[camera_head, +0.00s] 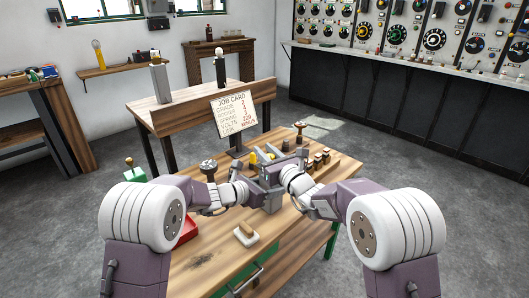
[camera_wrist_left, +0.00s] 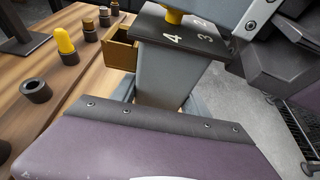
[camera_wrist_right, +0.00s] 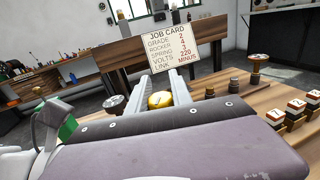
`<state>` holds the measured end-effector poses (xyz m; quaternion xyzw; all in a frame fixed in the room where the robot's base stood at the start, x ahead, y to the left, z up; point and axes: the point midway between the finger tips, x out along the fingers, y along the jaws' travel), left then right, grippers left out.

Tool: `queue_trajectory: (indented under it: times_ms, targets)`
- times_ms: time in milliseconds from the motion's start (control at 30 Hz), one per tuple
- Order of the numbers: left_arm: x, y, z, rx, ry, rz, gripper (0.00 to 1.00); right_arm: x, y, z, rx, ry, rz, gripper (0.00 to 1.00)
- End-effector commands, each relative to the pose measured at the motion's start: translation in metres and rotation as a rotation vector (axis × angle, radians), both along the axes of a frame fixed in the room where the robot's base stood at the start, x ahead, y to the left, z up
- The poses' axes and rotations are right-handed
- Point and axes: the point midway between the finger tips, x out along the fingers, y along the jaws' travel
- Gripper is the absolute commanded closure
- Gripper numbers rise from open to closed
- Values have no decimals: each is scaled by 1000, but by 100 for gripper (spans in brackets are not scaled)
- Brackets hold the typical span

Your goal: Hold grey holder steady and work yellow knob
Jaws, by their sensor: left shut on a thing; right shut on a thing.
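The grey holder (camera_wrist_left: 168,75) stands upright in the left wrist view. It has a dark top plate with white numbers, of which 4, 3 and 2 show. The yellow knob (camera_wrist_left: 173,17) sits on that plate. My left gripper (camera_wrist_left: 160,100) is shut around the holder's body, low down, with its fingers mostly hidden. In the right wrist view the yellow knob (camera_wrist_right: 160,99) lies between the two grey fingers of my right gripper (camera_wrist_right: 163,85), which is shut on it. In the head view both grippers meet over the table and largely hide the holder and knob.
The job card (camera_head: 234,112) stands behind the grippers. Numbered blocks (camera_wrist_right: 296,107) stand at right.

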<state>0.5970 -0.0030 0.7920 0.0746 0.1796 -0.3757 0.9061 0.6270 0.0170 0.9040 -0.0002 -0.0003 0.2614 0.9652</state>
Motion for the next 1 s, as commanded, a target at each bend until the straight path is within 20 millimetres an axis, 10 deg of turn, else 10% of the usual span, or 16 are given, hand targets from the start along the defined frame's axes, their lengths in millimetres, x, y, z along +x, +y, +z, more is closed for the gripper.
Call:
queue_trajectory:
  times_ms: [400, 433, 500, 1000]
  targets:
    - [0, 1, -3, 4, 7, 2, 100, -1, 1, 2, 1, -6, -2, 100]
    - [0, 1, -3, 4, 7, 2, 100, -1, 1, 2, 1, -6, -2, 66]
    - [0, 1, -3, 4, 7, 2, 100, -1, 1, 2, 2, -5, -2, 52]
    - [-1, 0, -3, 4, 6, 1, 100, -31, -19, 1, 0, 0, -7, 52]
